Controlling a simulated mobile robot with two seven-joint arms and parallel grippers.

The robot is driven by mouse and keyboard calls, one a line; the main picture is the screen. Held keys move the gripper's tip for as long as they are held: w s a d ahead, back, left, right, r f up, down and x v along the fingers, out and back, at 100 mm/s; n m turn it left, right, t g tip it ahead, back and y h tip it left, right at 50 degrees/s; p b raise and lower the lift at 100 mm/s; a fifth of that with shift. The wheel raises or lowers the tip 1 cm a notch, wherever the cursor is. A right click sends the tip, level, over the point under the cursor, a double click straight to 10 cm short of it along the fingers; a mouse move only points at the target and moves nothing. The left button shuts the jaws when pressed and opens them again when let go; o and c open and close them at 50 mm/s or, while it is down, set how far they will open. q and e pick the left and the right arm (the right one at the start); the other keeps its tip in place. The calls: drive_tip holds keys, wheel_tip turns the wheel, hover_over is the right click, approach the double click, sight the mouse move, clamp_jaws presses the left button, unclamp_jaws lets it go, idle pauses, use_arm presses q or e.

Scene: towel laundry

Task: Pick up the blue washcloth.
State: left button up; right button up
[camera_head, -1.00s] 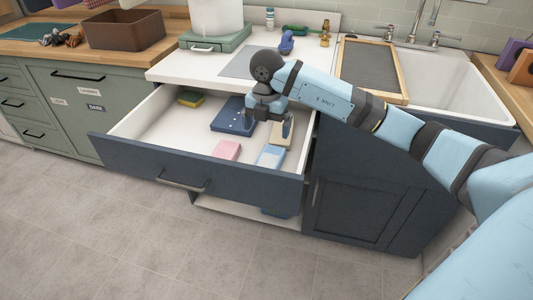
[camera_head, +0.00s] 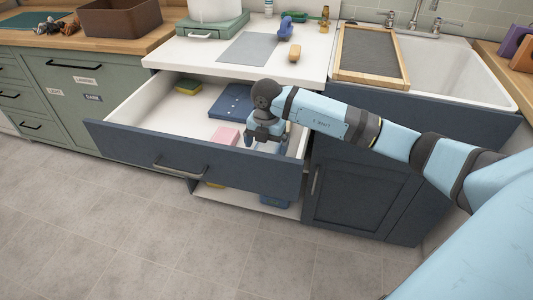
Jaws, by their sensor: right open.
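The drawer (camera_head: 205,165) stands open. A dark blue folded cloth (camera_head: 228,98) with small white dots lies in it, and a pink folded cloth (camera_head: 225,135) lies nearer the drawer front. My right gripper (camera_head: 265,146) is open, pointing down over the front right part of the drawer, to the right of the pink cloth. The spot where a light blue folded cloth lay is hidden by the gripper and the drawer front, so I cannot tell whether the fingers touch it. My left gripper is not in view.
A yellow and green sponge (camera_head: 188,87) lies at the drawer's back left. Blue items sit on the shelf below.

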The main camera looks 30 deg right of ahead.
wheel_tip(320, 180, down, 2)
drive_tip(key=shift+f, duration=0.1)
drive_tip(key=c, duration=0.9)
drive_tip(key=shift+r, duration=0.2)
